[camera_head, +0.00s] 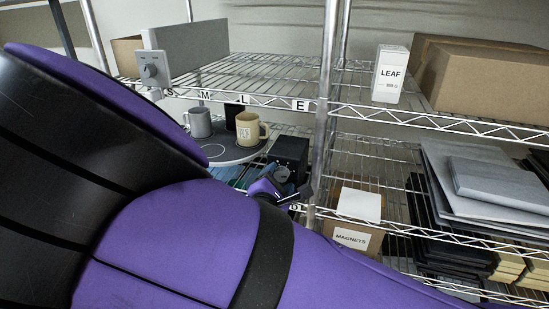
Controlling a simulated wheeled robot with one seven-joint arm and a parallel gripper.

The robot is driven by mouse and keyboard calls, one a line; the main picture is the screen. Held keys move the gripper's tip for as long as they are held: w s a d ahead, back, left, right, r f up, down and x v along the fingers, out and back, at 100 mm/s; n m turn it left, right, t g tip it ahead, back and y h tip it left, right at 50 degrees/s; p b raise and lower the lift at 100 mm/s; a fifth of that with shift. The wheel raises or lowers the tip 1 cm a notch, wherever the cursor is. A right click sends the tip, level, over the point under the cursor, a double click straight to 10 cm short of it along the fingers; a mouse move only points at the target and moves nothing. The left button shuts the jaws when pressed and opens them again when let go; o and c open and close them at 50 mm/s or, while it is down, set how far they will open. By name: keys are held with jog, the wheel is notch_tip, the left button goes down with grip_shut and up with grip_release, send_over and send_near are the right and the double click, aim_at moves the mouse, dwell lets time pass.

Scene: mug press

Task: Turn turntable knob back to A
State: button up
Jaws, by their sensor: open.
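The turntable (222,157) is a dark round plate on the lower shelf, left of the centre post. A grey mug (199,123) and a beige mug (247,130) with printing stand on it. To its right is a black box (292,150) with a round knob (281,175) low on its front. My gripper (286,194) is open, close in front of and just below the knob. I cannot tell whether it touches the knob, and the knob's letter marks are too small to read.
My purple and black arm hides much of the left and bottom. A metal post (328,95) stands right beside the gripper. A grey box with a dial (152,69) sits on the upper shelf. A MAGNETS box (352,222) is to the right, below a LEAF carton (389,75).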

jog(key=shift+w+d, duration=0.1)
jog(key=shift+w, duration=0.2)
jog(key=c, duration=0.9)
